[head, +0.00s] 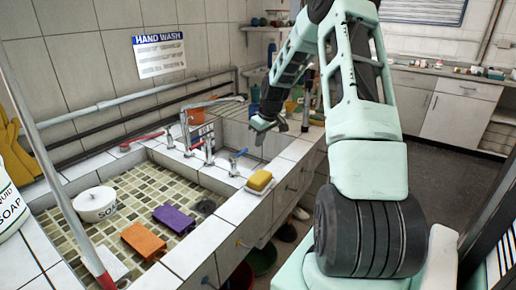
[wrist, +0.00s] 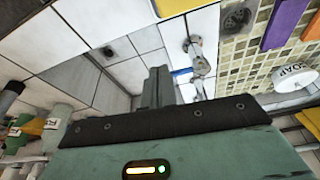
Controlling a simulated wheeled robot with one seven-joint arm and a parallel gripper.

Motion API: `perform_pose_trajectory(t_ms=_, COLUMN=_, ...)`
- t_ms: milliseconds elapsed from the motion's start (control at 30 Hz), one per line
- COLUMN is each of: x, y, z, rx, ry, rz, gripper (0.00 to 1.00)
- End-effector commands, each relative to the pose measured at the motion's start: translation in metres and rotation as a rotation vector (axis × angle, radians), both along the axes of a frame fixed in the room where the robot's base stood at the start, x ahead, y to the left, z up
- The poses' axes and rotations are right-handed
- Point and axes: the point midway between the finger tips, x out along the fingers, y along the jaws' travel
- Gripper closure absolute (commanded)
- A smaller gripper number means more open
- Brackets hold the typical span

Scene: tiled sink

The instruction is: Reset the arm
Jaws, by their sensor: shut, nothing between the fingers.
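My gripper (head: 268,124) hangs from the raised mint-green arm above the tiled counter, near the second basin and the taps. In the wrist view, its two dark fingers (wrist: 158,86) stand together in the middle, shut with nothing held. The arm (head: 358,110) reaches up from the lower right, bends at the top of the head view and comes back down to the gripper. The gripper appears apart from the counter and the taps.
A yellow sponge (head: 260,181) sits on the rim. Taps (head: 208,150) stand between the basins. Open floor (head: 440,190) lies to the right.

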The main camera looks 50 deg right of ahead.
Motion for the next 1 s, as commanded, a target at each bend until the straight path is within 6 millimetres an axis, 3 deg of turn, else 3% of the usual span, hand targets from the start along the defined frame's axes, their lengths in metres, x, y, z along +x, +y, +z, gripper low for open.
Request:
perform_pose_trajectory(t_ms=333, x=-0.014, y=-0.001, z=0.047, rx=-0.001, ry=-0.001, rz=0.000, gripper=1.00)
perform_pose_trajectory(t_ms=733, x=-0.016, y=-0.001, z=0.053, rx=0.001, ry=0.000, rz=0.001, gripper=1.00)
perform_pose_trajectory(t_ms=867, x=-0.003, y=0.035, z=0.058, rx=0.008, ry=0.009, rz=0.043, gripper=1.00)
perform_pose_trajectory(t_ms=967, x=0.010, y=0.092, z=0.064, rx=0.020, ry=0.027, rz=0.104, gripper=1.00)
perform_pose_trajectory(t_ms=1000, x=0.014, y=0.121, z=0.067, rx=0.026, ry=0.036, rz=0.133, gripper=1.00)
